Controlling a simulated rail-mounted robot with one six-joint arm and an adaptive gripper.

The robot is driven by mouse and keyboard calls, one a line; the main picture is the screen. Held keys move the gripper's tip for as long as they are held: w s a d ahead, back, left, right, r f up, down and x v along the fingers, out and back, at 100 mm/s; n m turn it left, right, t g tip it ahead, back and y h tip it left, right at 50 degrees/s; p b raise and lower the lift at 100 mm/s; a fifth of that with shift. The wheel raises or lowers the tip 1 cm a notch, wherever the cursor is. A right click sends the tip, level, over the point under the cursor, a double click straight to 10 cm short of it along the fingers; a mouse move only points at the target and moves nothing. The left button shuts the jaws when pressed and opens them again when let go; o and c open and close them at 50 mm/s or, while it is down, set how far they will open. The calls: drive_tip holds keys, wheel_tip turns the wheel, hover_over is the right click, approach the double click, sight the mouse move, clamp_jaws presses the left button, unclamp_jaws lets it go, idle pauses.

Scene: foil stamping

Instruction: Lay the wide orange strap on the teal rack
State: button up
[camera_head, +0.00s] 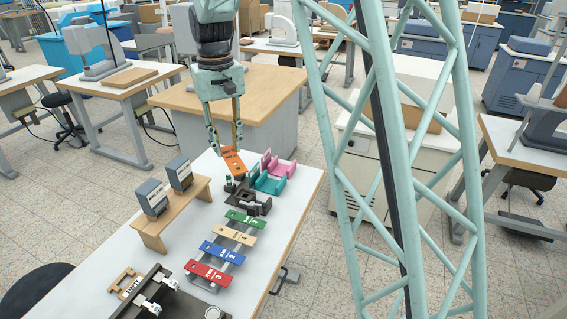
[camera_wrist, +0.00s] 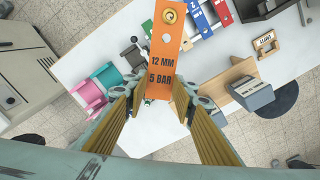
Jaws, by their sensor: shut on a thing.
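The wide orange strap (camera_head: 233,161) has dark lettering; in the wrist view the strap (camera_wrist: 165,45) reads "12 MM 5 BAR" and has a brass ring near its far end. My gripper (camera_head: 227,148) is shut on the strap's near end and holds it above the white table; the fingertips (camera_wrist: 157,97) also show in the wrist view. The teal rack (camera_head: 269,182) stands on the table just right of and below the strap in the head view. In the wrist view the teal rack (camera_wrist: 108,76) lies left of the strap, apart from it.
A pink rack (camera_head: 281,166) stands beside the teal one. A black fixture (camera_head: 256,204) sits close in front of them. Green, tan, blue and red strips (camera_head: 221,252) lie in a row. A wooden stand (camera_head: 170,215) carries two dark boxes. The table's far-left corner is clear.

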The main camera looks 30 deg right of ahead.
drive_tip(key=shift+w+d+f+m, duration=0.25)
drive_tip(key=shift+d+m, duration=0.15)
drive_tip(key=shift+m, duration=0.1)
drive_tip(key=w+d+f+m+p, duration=0.2)
drive_tip(key=d+f+m+p, duration=0.3)
drive_tip(key=d+f+m, duration=0.4)
drive_tip(key=w+d+f+m+p, duration=0.3)
drive_tip(key=d+f+m+p, duration=0.2)
drive_tip(key=d+f+m, duration=0.3)
drive_tip(key=shift+d+f+m, duration=0.4)
drive_tip(key=shift+d+m, duration=1.85)
drive_tip(key=shift+m, duration=2.65)
drive_tip(key=shift+w+f, duration=0.1)
drive_tip(key=shift+f+b, duration=1.95)
drive_tip(key=shift+f, duration=1.25)
drive_tip(key=o, duration=0.8)
